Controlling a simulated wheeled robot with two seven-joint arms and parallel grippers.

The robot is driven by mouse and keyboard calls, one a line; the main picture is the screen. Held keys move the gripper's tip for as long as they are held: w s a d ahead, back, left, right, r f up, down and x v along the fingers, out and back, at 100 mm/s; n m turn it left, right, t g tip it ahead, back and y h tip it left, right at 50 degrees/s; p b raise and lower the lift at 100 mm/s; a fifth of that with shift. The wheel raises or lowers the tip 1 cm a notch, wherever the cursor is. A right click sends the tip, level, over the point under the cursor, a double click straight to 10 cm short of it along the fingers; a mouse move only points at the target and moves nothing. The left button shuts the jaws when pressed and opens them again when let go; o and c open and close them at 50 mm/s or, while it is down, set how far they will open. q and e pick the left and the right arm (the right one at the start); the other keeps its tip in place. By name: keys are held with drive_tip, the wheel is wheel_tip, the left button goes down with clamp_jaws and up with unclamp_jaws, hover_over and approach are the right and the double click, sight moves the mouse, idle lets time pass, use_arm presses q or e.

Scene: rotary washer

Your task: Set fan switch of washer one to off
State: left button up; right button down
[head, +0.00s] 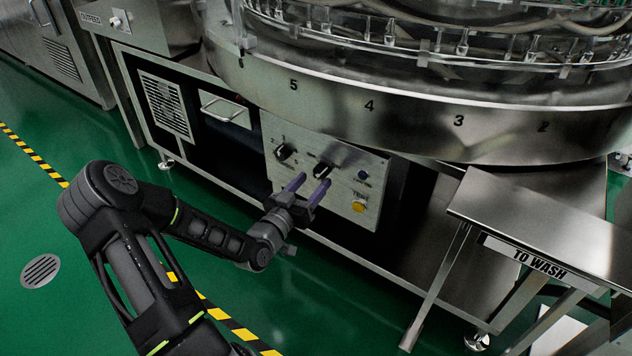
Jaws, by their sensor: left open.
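The control panel (340,205) is a light metal plate on the front of the rotary washer (400,110). It carries two black rotary knobs, a left knob (284,152) and a right knob (322,170). The labels are too small to read, so I cannot tell which knob is the fan switch. My left gripper (309,186) is in front of the panel with its purple fingers apart and pointing toward it. Its tips are just below the knobs, one close under the right knob. I cannot tell whether they touch. My right gripper is not in view.
A dark blue button (363,175) and a yellow button (358,206) are on the panel's right side. A steel table marked "TO WASH" (540,225) stands at the right. A handle (222,108) and a vent grille (166,106) are left of the panel. Green floor lies in front.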

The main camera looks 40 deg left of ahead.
use_arm(q)
drive_tip(key=shift+w+a, duration=0.1)
drive_tip(key=shift+w, duration=1.15)
clamp_jaws()
